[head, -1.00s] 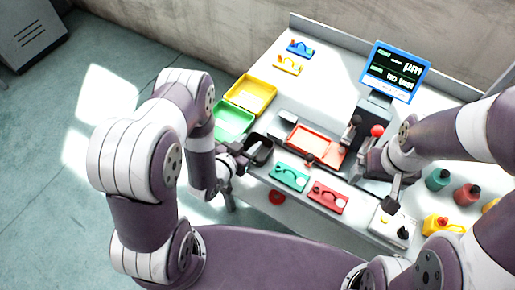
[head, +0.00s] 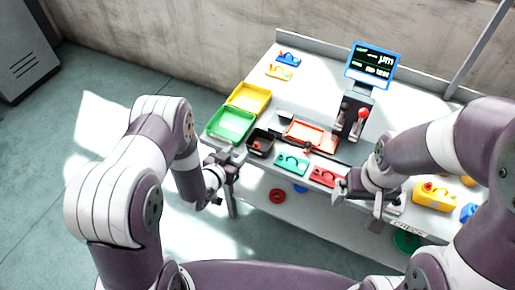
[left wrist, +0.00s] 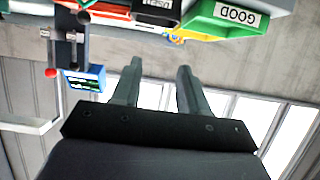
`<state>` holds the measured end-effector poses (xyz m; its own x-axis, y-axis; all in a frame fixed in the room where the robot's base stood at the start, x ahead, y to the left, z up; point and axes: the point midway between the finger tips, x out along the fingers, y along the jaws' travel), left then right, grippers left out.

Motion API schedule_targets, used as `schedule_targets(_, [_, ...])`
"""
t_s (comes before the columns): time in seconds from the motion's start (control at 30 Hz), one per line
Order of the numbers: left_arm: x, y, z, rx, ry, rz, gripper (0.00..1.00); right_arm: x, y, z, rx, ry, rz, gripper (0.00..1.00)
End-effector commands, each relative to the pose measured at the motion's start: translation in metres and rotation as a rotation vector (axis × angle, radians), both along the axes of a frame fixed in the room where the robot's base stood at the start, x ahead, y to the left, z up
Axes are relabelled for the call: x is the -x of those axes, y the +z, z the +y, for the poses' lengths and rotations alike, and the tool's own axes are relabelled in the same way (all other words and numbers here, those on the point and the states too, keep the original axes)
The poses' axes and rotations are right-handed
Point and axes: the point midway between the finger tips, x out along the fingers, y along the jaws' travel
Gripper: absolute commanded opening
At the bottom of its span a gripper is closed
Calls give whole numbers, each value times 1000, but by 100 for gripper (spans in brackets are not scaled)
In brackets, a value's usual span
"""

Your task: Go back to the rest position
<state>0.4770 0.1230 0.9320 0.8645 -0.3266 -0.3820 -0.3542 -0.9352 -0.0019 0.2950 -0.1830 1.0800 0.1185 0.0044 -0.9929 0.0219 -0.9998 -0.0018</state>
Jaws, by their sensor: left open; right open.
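My left gripper (head: 228,160) is at the table's front left corner, beside the green tray and in front of the dark bin, apart from both. In the left wrist view its two fingers (left wrist: 155,85) are spread with nothing between them. My right gripper (head: 345,188) is at the table's front edge, close to the red part plate (head: 325,176). Its jaws are small in the head view, and I see nothing held in them. Whether it touches the red plate I cannot tell.
The table (head: 330,80) carries a green tray (head: 231,124), marked GOOD in the wrist view, a yellow tray (head: 248,98), a dark bin (head: 261,142), an orange-red tray (head: 304,134), a teal plate (head: 291,163), a blue-framed screen (head: 372,66) and a yellow box (head: 433,196). Open floor lies left.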

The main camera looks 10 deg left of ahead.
Motion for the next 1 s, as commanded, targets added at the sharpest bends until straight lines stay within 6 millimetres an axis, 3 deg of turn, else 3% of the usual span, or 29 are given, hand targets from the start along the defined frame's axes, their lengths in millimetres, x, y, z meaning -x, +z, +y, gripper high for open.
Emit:
schedule_targets(0.37, [1, -1, 0, -1, 0, 5, 43, 0, 0, 0, 0, 0, 0, 94])
schedule_targets(0.43, [5, -12, 2, -20, 3, 62, 43, 0, 0, 0, 0, 0, 0, 94])
schedule_targets(0.53, [41, -53, 16, -94, 35, 318, 43, 0, 0, 0, 0, 0, 0, 94])
schedule_targets(0.6, [69, -59, 34, -171, 86, 563, 43, 0, 0, 0, 0, 0, 0, 94])
schedule_targets(0.67, [95, -41, 50, -226, 139, 762, 43, 0, 0, 0, 0, 0, 0, 94])
schedule_targets(0.83, [179, 66, 66, -259, 271, 1160, 43, 0, 0, 0, 0, 0, 0, 94])
schedule_targets(0.9, [199, 102, 64, -237, 295, 1194, 43, 0, 0, 0, 0, 0, 0, 94])
schedule_targets(1.0, [193, 134, 61, -205, 309, 1106, 43, 0, 0, 0, 0, 0, 0, 94])
